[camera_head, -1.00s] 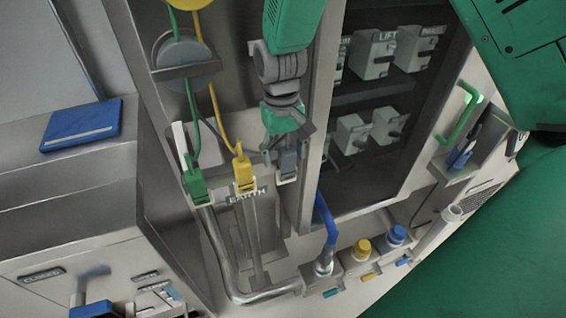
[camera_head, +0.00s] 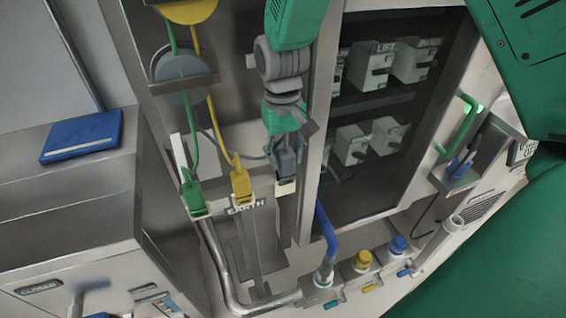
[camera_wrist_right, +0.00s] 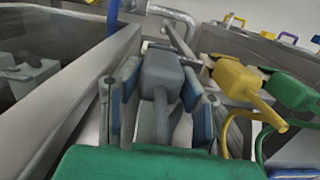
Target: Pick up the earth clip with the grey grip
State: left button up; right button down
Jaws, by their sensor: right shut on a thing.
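The earth clip with the grey grip (camera_head: 286,164) is at the right end of a row of clips, above the EARTH label's level. My right gripper (camera_head: 284,146) comes from above and is shut on it. In the right wrist view the grey clip (camera_wrist_right: 161,75) sits between the two blue-padded fingers of my right gripper (camera_wrist_right: 160,100). A pale mount (camera_head: 286,188) shows just below the clip; I cannot tell whether they still touch. A yellow clip (camera_head: 241,186) and a green clip (camera_head: 194,196) stand to its left. My left gripper is not in view.
Yellow and green cables rise from their clips past a round grey reel (camera_head: 182,80). A dark switch cabinet (camera_head: 375,185) stands close right of my gripper. A bent metal pipe (camera_head: 222,275) and a blue hose (camera_head: 326,228) lie below. A blue book-like object (camera_head: 82,134) rests at left.

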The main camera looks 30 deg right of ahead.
notch_tip(320, 180, up, 15)
jog(key=p, duration=0.1)
dwell(0.7)
